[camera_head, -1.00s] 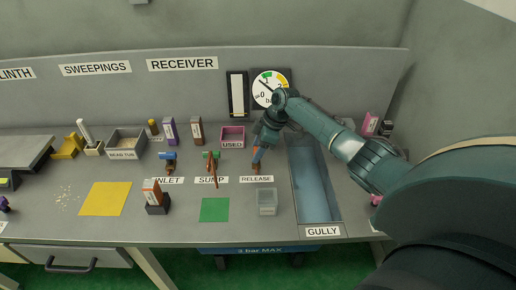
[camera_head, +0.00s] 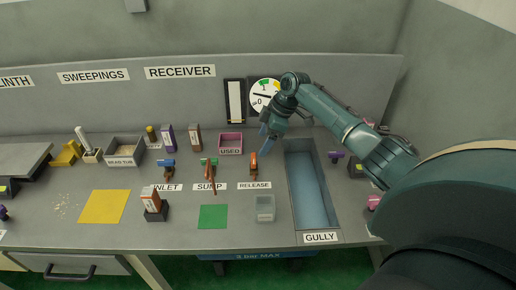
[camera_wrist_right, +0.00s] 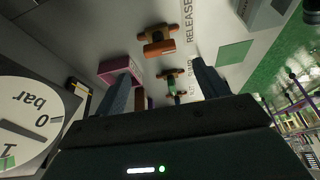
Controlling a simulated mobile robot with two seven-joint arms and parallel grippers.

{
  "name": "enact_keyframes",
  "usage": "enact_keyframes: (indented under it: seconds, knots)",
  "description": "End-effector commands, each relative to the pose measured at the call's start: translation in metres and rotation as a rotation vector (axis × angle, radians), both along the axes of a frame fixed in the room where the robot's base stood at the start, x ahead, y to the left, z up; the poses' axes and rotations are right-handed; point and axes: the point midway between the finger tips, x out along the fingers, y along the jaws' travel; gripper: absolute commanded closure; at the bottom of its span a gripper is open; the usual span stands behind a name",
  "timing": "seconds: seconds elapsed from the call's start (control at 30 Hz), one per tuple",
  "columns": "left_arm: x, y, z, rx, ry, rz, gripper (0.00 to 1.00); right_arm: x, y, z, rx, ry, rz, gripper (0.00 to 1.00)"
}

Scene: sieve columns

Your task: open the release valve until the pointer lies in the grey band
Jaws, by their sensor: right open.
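The release valve's orange handle (camera_head: 253,163) stands behind the RELEASE label (camera_head: 254,185); it also shows in the right wrist view (camera_wrist_right: 158,48). My right gripper (camera_head: 267,144) is open and empty, above and to the right of that handle, apart from it. Its two fingers (camera_wrist_right: 160,80) are spread in the right wrist view. The round pressure gauge (camera_head: 259,100) is on the back panel, its right part hidden behind my right arm. Part of its dial (camera_wrist_right: 25,120) shows in the wrist view. My left gripper is out of view.
The inlet valve (camera_head: 168,166) and sump valve (camera_head: 210,172) stand left of the release valve.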

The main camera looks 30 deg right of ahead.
Motion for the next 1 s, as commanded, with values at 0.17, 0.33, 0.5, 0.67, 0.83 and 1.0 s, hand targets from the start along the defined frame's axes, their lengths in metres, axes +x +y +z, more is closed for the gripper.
enact_keyframes:
  seconds: [0.17,0.33,0.5,0.67,0.83,1.0]
  knots:
    - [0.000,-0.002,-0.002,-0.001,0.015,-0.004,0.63,-0.007,-0.012,0.034,-0.001,-0.002,0.001,0.27]
    - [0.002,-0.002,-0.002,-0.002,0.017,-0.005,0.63,-0.011,-0.017,0.050,0.000,0.000,0.001,0.27]
    - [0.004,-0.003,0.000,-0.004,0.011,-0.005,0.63,-0.012,-0.018,0.054,0.000,0.000,0.001,0.27]
    - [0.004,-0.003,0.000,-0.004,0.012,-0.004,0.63,-0.012,-0.018,0.054,0.000,0.000,0.001,0.27]
    - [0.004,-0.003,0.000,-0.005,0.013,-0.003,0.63,-0.012,-0.018,0.054,0.000,0.000,0.001,0.27]
    - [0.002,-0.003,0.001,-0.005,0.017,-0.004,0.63,-0.012,-0.018,0.056,0.000,0.000,0.001,0.27]
